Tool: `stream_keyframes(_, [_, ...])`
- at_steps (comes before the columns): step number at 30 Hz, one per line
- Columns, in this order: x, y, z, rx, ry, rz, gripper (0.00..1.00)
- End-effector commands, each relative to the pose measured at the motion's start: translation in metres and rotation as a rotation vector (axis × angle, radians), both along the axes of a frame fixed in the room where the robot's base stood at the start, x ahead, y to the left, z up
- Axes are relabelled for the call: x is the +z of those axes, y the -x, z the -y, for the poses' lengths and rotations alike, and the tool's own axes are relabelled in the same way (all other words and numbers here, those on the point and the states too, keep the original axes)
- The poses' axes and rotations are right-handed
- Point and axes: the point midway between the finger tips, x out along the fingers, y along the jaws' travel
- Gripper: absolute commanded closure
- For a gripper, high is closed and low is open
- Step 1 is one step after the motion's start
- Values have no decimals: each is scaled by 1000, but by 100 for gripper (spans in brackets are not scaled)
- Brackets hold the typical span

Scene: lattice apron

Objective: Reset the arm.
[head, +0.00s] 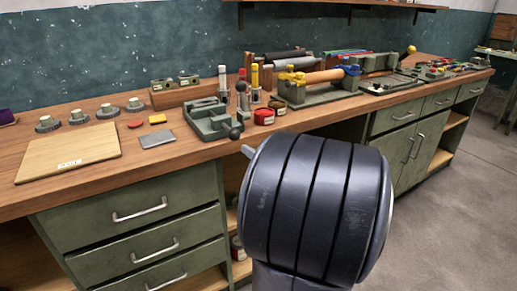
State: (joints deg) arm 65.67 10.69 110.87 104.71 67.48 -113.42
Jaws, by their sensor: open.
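A large dark ribbed link of my arm (315,205) fills the lower middle of the head view, in front of the workbench. My gripper cannot be made out; the link may hide it. A small grey part (248,151) pokes out at the link's upper left, and I cannot tell what it belongs to. The arm link covers part of the bench's front edge and the space below it. No object is seen held.
The wooden bench (75,128) has green drawers (140,215) below. On it are a wooden board (68,158), a green vise (210,120), red tins (264,116) and a roller device (315,80). A shelf (340,5) hangs above. Clear floor (450,200) lies at right.

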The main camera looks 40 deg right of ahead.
Motion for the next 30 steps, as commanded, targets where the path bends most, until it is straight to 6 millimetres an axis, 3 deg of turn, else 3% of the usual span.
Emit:
stream_keyframes(8, [1,-14,0,3,2,0,48])
stream_keyframes(24, [1,-109,4,3,0,0,48])
stream_keyframes(30, [2,-99,3,1,0,-2,48])
